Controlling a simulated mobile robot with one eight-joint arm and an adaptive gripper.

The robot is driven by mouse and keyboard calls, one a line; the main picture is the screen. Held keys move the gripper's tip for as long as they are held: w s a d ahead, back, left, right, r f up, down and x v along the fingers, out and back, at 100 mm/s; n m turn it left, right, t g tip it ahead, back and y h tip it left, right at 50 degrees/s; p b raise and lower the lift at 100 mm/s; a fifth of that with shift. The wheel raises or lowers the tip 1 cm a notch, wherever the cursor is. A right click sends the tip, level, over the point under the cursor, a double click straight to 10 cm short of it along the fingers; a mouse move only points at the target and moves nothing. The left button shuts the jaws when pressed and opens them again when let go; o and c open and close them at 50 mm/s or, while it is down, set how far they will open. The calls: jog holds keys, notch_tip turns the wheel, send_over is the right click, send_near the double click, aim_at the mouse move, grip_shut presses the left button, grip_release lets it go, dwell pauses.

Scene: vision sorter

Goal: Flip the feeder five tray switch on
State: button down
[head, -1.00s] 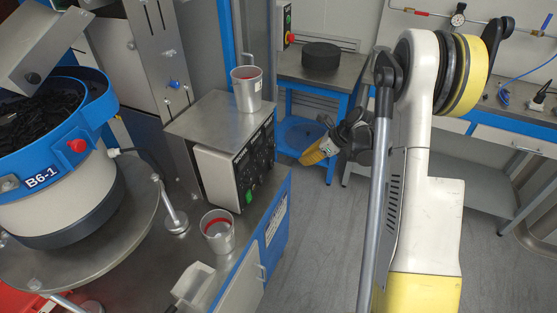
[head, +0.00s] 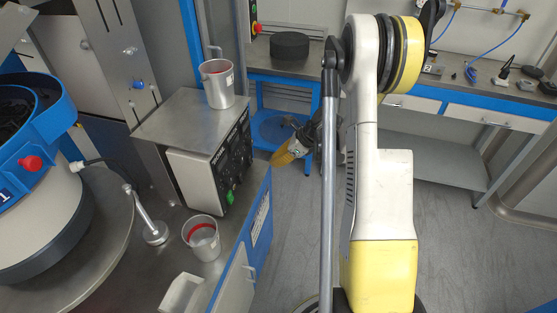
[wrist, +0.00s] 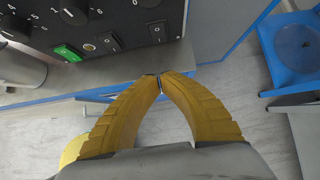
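The control box (head: 190,165) stands on the left bench with a black front panel (head: 235,155) of knobs and switches. In the wrist view the panel (wrist: 100,15) fills the top left. I cannot read which one belongs to feeder five. My gripper (wrist: 160,82) has its yellow fingers together at the tips, with nothing between them. In the head view my gripper (head: 275,163) is right of the panel, apart from it.
A metal cup (head: 217,85) stands on the box and another (head: 202,240) on the bench in front. A blue-rimmed bowl feeder (head: 40,185) is at the left. A back bench (head: 290,68) holds a black cylinder. Floor (head: 280,235) right of the blue cabinet is clear.

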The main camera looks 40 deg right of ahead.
aim_at(250, 160)
jog(key=w+a+f+b, duration=0.1)
jog(key=w+f, duration=0.1)
jog(key=w+a+f+b, duration=0.2)
jog(key=shift+w+a+f, duration=0.25)
jog(key=shift+w+a, duration=0.4)
jog(key=shift+w, duration=0.1)
jog(key=shift+r, duration=0.1)
jog(key=shift+w+a+f, duration=0.3)
jog(key=shift+w+a, duration=0.05)
jog(key=shift+w, duration=0.1)
jog(key=shift+r, duration=0.1)
